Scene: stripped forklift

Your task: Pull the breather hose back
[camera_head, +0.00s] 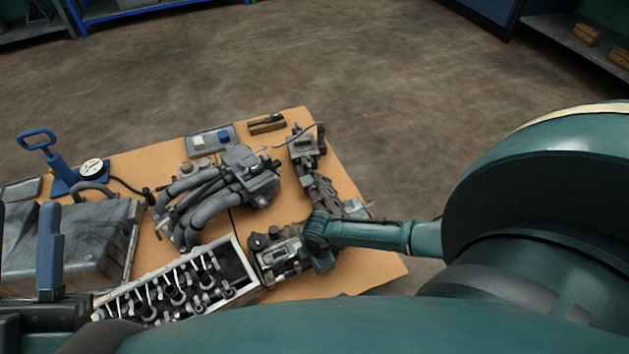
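I cannot tell for sure which part is the breather hose. A thin dark hose (301,131) curves over the metal assembly (305,150) at the table's far right. Another short black hose (128,186) runs from the gauge pump towards the grey manifold. My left gripper (25,225) is at the lower left edge, with two blue fingers upright and apart, nothing seen between them. My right arm reaches in from the right; its dark teal end (318,238) is over the parts right of the cylinder head. Its fingers cannot be made out.
The brown table (350,275) holds a grey manifold (215,195), an open cylinder head (185,285), a grey cover (85,235), a blue hand pump with gauge (65,175), a small tray (210,140) and a wooden block (267,124). The floor beyond is clear.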

